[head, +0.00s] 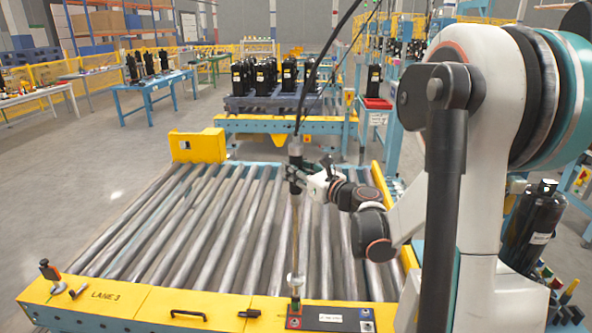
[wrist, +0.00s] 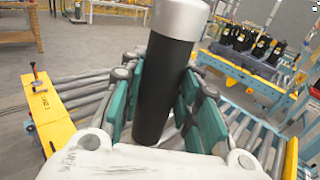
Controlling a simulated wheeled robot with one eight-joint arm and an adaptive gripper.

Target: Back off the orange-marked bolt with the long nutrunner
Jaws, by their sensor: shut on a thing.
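The long nutrunner (head: 295,225) stands upright in the head view, with a dark body on top, a thin brass-coloured shaft and a cable running up from its head. My gripper (head: 297,178) is shut around its dark body. In the wrist view the green finger pads of my gripper (wrist: 160,100) clasp the black, silver-capped body of the nutrunner (wrist: 165,75). The shaft's lower end reaches a silver round part (head: 296,280) above a dark plate (head: 330,318) on the yellow front beam. I cannot make out the orange-marked bolt; whether the tool touches one is too small to tell.
A roller conveyor (head: 180,235) fills the middle. Its yellow front beam (head: 110,300) carries a black handle (head: 188,314) and a clamp (head: 50,272). A pallet of black compressors (head: 265,80) stands behind. A black cylinder (head: 532,222) stands at right. Floor at left is clear.

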